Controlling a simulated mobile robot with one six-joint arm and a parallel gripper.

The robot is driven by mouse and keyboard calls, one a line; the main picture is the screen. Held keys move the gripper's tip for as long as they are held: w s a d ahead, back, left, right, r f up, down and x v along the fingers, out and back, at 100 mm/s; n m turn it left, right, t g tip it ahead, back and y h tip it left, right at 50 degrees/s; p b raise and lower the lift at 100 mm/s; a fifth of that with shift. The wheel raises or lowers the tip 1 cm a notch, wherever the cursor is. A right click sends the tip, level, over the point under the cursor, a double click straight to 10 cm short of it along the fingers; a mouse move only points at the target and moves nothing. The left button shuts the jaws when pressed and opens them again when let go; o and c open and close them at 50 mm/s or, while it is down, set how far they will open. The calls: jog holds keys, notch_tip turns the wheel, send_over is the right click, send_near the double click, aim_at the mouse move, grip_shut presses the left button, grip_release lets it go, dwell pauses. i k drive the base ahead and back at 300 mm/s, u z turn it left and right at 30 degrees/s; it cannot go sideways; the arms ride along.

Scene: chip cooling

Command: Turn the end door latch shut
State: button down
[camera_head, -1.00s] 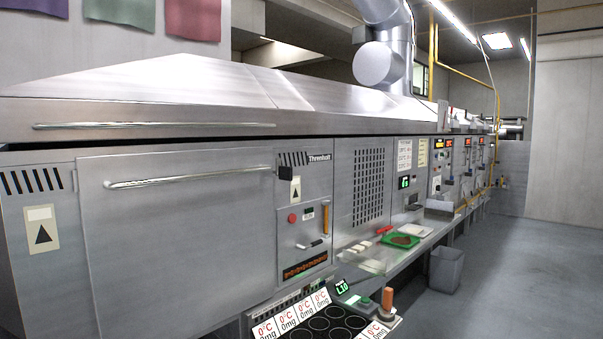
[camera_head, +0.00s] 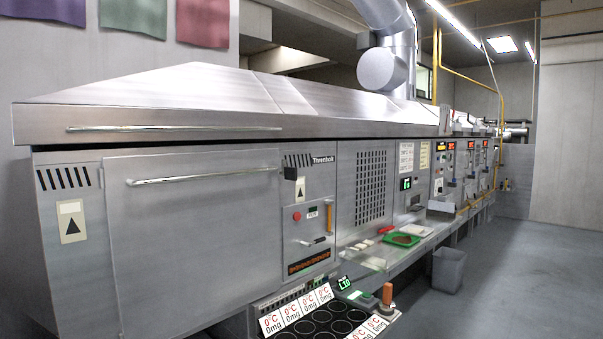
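The large grey end door (camera_head: 200,240) fills the left of the view and looks closed against the steel machine. A long bright bar handle (camera_head: 200,176) runs along its upper part. A small black block (camera_head: 290,173), which looks like the latch, sits at the door's upper right corner beside the panel with the triangle label. I cannot tell from here whether it is turned. My gripper is not in view.
Right of the door is a control panel with a red button (camera_head: 297,216) and a small lever (camera_head: 314,241). Below it, a tray of dark round wells (camera_head: 318,322) juts forward. A grey bin (camera_head: 448,268) stands on the floor; open floor lies to the right.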

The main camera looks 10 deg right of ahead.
aim_at(289, 173)
jog(key=u, duration=0.15)
jog(key=i, duration=0.95)
jog(key=z, duration=0.5)
jog(key=k, duration=0.2)
jog(key=u, duration=2.95)
